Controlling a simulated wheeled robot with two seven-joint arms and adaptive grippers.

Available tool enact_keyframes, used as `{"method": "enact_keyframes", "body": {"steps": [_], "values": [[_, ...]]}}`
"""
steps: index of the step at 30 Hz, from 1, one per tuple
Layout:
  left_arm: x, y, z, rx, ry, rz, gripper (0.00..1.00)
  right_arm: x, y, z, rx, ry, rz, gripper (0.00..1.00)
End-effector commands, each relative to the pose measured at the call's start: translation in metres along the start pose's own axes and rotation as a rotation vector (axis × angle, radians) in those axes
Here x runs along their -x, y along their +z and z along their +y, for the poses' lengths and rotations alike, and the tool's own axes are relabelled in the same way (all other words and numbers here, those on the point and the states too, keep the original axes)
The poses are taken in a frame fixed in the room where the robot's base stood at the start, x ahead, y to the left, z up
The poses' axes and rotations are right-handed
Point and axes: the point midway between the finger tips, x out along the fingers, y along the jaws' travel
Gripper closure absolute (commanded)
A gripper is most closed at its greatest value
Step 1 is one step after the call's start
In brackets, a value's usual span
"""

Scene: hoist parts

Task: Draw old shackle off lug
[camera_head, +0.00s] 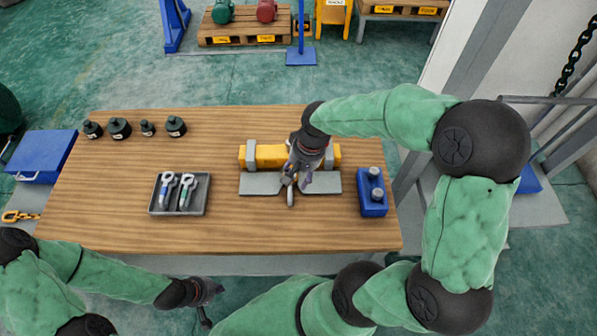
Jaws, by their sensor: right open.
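My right gripper (297,183) is open and points down over the middle of the yellow beam (268,156). Its fingers are at a grey shackle-like piece (290,196) that hangs at the beam's front. The lug is hidden behind the gripper. I cannot tell whether the fingers touch the shackle. Two more shackles, one with blue marking (166,190) and one with green (187,190), lie in a dark tray (179,212) to the left. My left gripper (212,303) is below the table's front edge, away from everything; its finger opening is unclear.
The beam sits in grey clamps on grey plates (260,184) on the wooden table (110,215). A blue block with grey pegs (372,205) stands to the right. Several black weights (119,128) stand at the back left. The table between tray and plates is clear.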

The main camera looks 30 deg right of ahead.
Motion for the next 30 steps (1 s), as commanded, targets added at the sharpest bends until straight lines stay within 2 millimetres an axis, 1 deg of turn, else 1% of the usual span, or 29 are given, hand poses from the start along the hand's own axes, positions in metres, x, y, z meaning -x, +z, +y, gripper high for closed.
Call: {"method": "enact_keyframes", "body": {"steps": [5, 12, 18, 21, 24, 30], "values": [[-0.006, 0.000, -0.002, 0.000, 0.000, 0.000, 1.00, -0.024, 0.001, 0.001, 0.001, 0.001, -0.004, 0.49], [-0.016, -0.001, -0.006, 0.000, 0.000, 0.001, 1.00, -0.065, 0.001, 0.001, 0.001, 0.002, -0.004, 0.49], [-0.021, -0.001, -0.008, 0.000, 0.000, 0.001, 1.00, -0.091, 0.000, 0.001, 0.000, 0.001, -0.001, 0.49], [-0.023, -0.001, -0.008, 0.000, 0.000, 0.001, 1.00, -0.099, 0.001, 0.001, 0.000, 0.001, -0.003, 0.49], [-0.024, -0.001, -0.009, 0.000, 0.000, 0.001, 1.00, -0.103, 0.000, 0.000, 0.000, 0.000, -0.001, 0.49], [-0.024, -0.001, -0.008, 0.000, 0.000, 0.001, 1.00, -0.104, 0.000, 0.000, 0.001, 0.000, 0.000, 0.49]]}}
